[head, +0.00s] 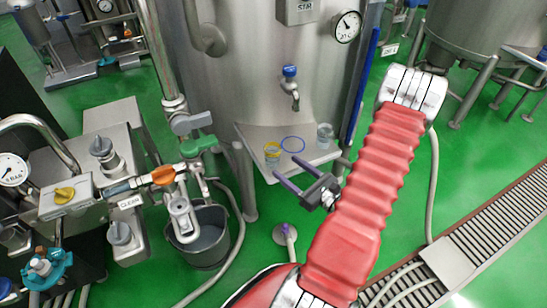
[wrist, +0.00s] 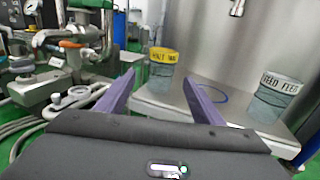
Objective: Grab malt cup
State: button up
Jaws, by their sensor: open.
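The malt cup (head: 272,151) is a small grey cup with a yellow labelled band. It stands upright at the left of a steel shelf (head: 257,135) on the front of a tank. In the wrist view the malt cup (wrist: 161,76) appears ahead, between my fingertips in the picture and beyond them. My gripper (head: 290,169) is open with nothing between its purple fingers. It is in front of the shelf, apart from the cup.
A second grey cup (wrist: 275,97), with a white band reading FEED, stands at the shelf's right. A blue ring (head: 292,144) lies between the cups. A tap (head: 290,85) hangs above. A blue vertical bar (head: 362,85) is right of the shelf; valves and a bucket (head: 200,237) are left.

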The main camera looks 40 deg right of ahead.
aim_at(278, 158)
jog(key=shift+w, duration=1.65)
jog(key=shift+w+r, duration=0.15)
jog(key=shift+w, duration=2.45)
jog(key=shift+c, duration=0.5)
jog(key=c, duration=1.1)
